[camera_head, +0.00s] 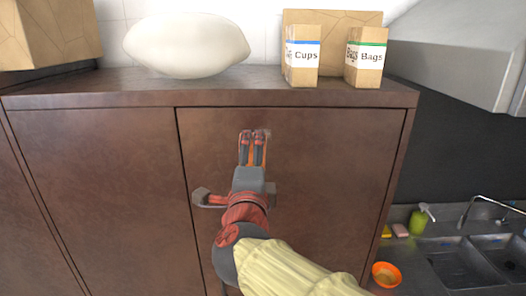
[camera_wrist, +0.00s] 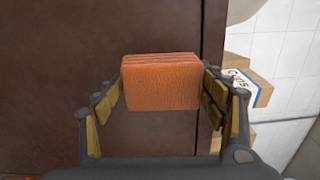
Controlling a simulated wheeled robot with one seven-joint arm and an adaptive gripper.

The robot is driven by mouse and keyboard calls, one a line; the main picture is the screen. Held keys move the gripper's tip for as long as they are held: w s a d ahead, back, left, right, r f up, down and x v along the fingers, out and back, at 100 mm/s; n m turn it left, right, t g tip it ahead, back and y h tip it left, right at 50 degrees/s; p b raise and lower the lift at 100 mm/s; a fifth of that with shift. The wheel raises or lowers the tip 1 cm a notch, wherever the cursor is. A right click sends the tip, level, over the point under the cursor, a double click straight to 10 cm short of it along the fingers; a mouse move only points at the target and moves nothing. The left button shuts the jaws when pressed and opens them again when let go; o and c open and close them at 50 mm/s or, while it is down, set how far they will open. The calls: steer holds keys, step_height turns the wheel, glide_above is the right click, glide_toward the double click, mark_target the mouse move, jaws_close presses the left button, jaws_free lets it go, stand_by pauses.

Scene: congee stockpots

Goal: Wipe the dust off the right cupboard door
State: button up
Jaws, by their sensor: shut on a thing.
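The right cupboard door (camera_head: 340,165) is a dark brown panel with faint mottled patches; I cannot tell whether these are dust. It also fills much of the wrist view (camera_wrist: 50,80). My gripper (camera_head: 253,136) is in front of the upper part of this door, left of its middle. It is shut on an orange sponge-like block (camera_wrist: 160,84), which shows between the two fingers in the wrist view. In the head view the block is mostly hidden by the fingers. I cannot tell whether the block touches the door. The door behind my arm is hidden.
On the cupboard top (camera_head: 130,84) stand a white sack (camera_head: 187,45), a Cups box (camera_head: 302,56) and a Bags box (camera_head: 366,60). At the lower right are a sink (camera_head: 455,265), a green bottle (camera_head: 419,219) and an orange bowl (camera_head: 385,274).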

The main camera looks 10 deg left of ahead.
mark_target(268, 131)
steer(key=shift+w+a+r, duration=0.25)
steer(key=shift+w+r, duration=0.05)
steer(key=shift+w, duration=0.75)
steer(key=shift+w+a+r, duration=0.2)
steer(key=shift+w+r, duration=0.05)
steer(key=shift+w, duration=0.8)
steer(key=shift+w+a+r, duration=0.25)
steer(key=shift+w+r, duration=0.05)
steer(key=shift+w, duration=0.75)
steer(key=shift+x, duration=1.05)
steer(key=shift+w+d+b, duration=0.15)
steer(key=shift+d+b, duration=0.3)
steer(key=shift+d, duration=0.55)
steer(key=shift+w+d+b, duration=0.2)
steer(key=shift+d+b, duration=0.25)
steer(key=shift+d, duration=0.5)
steer(key=shift+w, duration=0.15)
steer(key=shift+a, duration=0.15)
steer(key=a, duration=0.1)
steer(key=s+a+p, duration=0.1)
steer(key=a, duration=0.1)
steer(key=shift+a, duration=0.3)
